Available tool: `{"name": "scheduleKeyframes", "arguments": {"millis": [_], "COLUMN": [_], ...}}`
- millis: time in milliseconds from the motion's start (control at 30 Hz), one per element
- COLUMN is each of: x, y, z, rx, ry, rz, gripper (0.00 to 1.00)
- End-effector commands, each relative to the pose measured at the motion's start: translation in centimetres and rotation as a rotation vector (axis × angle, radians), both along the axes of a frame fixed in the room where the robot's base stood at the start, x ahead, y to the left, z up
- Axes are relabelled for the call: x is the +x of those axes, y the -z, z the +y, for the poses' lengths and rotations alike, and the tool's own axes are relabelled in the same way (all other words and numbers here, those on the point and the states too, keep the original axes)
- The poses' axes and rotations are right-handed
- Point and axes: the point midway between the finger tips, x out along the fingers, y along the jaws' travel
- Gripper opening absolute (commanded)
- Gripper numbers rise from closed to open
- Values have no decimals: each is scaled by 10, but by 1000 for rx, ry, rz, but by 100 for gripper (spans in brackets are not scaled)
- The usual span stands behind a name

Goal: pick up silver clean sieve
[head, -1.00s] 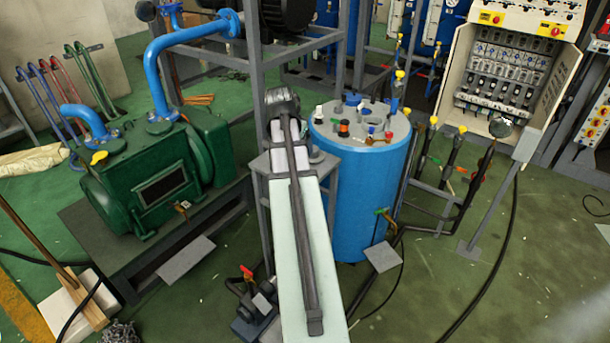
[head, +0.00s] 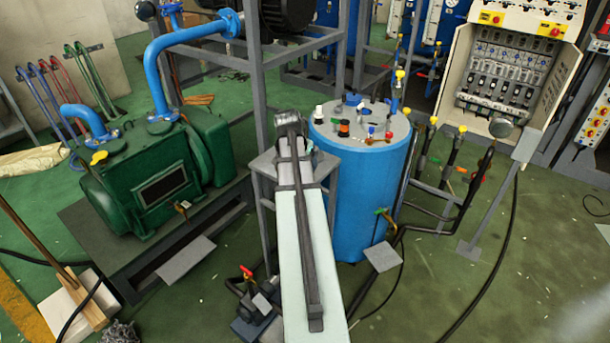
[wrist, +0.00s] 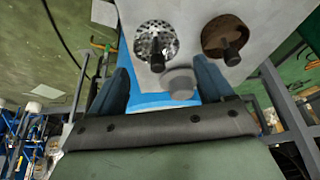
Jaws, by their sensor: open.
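The silver clean sieve (wrist: 152,38) is a round perforated disc with a dark knob, lying on a light grey surface (wrist: 190,12) in the wrist view. A brown, dirty-looking sieve (wrist: 222,32) with a dark knob lies to its right. My gripper (wrist: 161,68) is open, its two blue fingers apart at the lower edge of that surface. The silver sieve is just beyond the fingertips, between their lines, and nothing is held. In the head view my arm hides both sieves and the fingers.
A small grey cylinder (wrist: 180,82) shows between the fingers. A blue tank (head: 362,200) with fittings on its lid stands close right of my arm. A grey frame post (head: 258,80) rises close by on the left, beyond which is a green pump (head: 140,180).

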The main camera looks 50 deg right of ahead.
Motion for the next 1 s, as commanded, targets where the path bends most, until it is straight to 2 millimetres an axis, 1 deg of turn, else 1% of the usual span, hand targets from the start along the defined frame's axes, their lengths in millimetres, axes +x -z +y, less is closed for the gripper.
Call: {"name": "scheduleKeyframes", "arguments": {"millis": [300, 400, 500, 667, 767, 1000], "x": [0, 0, 0, 0, 0, 0], "y": [33, 40, 43, 43, 43, 42], "z": [-16, -19, -20, -20, -19, -19], "rx": [2, 1, 1, 0, 0, 0], "ry": [-1, -1, -1, -1, -1, -1], "rz": [1, 1, 1, 0, 0, 0], "gripper": [80, 80, 80, 80, 73, 50]}}
